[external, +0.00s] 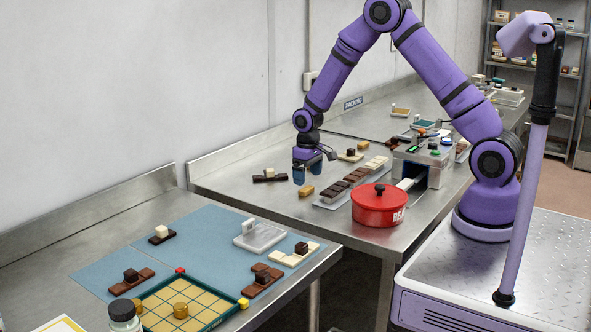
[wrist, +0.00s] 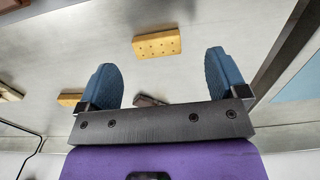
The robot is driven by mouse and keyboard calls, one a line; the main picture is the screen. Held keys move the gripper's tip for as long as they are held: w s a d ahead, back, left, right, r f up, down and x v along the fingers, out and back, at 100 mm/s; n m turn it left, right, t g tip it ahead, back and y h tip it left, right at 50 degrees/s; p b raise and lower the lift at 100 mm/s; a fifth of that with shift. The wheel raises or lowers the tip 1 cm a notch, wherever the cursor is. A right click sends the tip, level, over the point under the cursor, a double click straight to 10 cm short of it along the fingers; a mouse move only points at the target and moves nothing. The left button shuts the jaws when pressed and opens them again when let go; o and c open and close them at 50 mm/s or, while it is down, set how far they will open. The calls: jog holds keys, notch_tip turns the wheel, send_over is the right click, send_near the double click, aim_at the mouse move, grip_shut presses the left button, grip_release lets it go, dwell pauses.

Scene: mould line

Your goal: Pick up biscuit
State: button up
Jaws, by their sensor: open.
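The biscuit (external: 306,190) is a small golden block lying flat on the steel table, just below my gripper (external: 307,172) in the external view. In the wrist view the biscuit (wrist: 157,46) shows small holes in its top. It lies ahead of the blue fingertips, sideways between them, and nothing touches it. My gripper (wrist: 160,66) is open and empty, above the table.
A brown bar with a cream piece (external: 268,175) lies left of the gripper. A tray of dark and cream bars (external: 345,187) and a red pot (external: 379,207) stand to the right. A grey machine (external: 424,160) stands behind the pot. Bare steel surrounds the biscuit.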

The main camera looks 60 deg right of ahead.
aim_at(307, 189)
jog(key=f, duration=0.4)
jog(key=shift+w+d+f, duration=0.2)
jog(key=shift+d+f, duration=0.05)
jog(key=shift+f, duration=0.15)
jog(key=c, duration=1)
